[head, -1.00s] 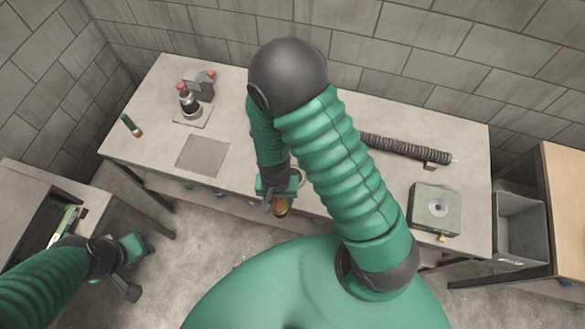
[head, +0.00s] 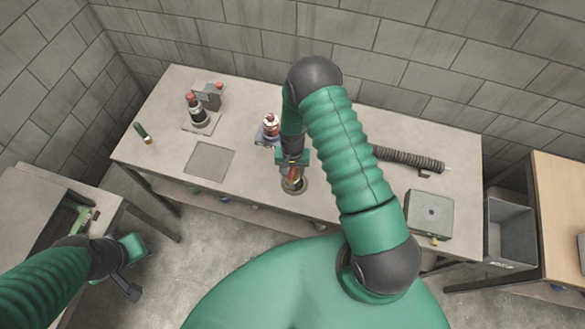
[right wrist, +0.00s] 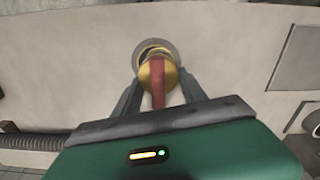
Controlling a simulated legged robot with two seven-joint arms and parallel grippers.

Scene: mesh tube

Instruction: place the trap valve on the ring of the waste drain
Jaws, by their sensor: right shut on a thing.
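The trap valve (right wrist: 154,75), brass with a red handle, is held in my right gripper (right wrist: 155,95). In the head view the valve (head: 292,174) is below my right gripper (head: 291,163), over the near middle of the bench. The ring of the waste drain (right wrist: 168,47) is a round metal rim, partly hidden behind the valve; it also shows in the head view (head: 301,188). The valve overlaps the ring in both views; I cannot tell whether they touch. My left gripper (head: 132,267) is at the lower left, away from the bench; its jaw opening is unclear.
Another red-topped device (head: 198,112) is at the back left. A ribbed hose (head: 410,158) and a green box (head: 429,213) lie to the right. A grey bin (head: 510,230) is beyond the bench.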

